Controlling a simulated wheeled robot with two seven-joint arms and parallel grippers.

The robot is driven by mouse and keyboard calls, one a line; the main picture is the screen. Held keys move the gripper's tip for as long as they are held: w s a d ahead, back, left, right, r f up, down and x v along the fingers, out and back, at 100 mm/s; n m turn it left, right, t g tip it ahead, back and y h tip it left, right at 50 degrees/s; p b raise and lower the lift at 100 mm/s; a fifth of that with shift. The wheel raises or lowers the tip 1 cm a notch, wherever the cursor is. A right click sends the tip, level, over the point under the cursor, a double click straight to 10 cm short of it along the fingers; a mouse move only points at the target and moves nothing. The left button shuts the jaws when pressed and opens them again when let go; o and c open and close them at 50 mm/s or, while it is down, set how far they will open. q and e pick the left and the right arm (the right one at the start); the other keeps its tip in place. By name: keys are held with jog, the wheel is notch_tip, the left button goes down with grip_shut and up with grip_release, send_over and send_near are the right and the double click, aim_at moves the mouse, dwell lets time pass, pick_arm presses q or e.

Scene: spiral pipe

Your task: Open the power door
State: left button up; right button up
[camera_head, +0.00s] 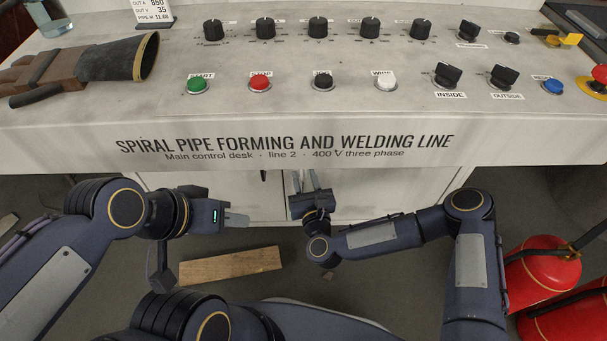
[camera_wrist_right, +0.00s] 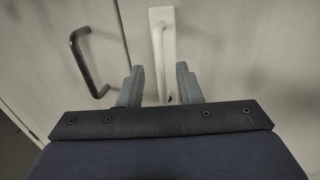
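The cabinet under the control desk has two pale doors, a left one (camera_head: 225,193) and a right one (camera_head: 390,195). They look shut; I cannot read which is the power door. In the right wrist view a black bar handle (camera_wrist_right: 86,62) is on the left door, and a white upright handle (camera_wrist_right: 162,48) is on the right door, near the seam. My right gripper (camera_head: 311,181) is open in front of the doors. Its fingertips (camera_wrist_right: 159,72) point at the white handle, one on each side in the picture; contact is unclear. My left gripper (camera_head: 236,219) is left of it, apart from the doors, its fingers seen edge-on.
The desk front edge (camera_head: 290,147) overhangs the doors. A wooden plank (camera_head: 230,265) lies on the floor below the left gripper. Red cylinders (camera_head: 543,275) stand at the right. Gloves (camera_head: 85,65) lie on the desk beside the knobs and buttons.

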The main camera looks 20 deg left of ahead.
jog(key=shift+x, duration=0.8)
grip_shut()
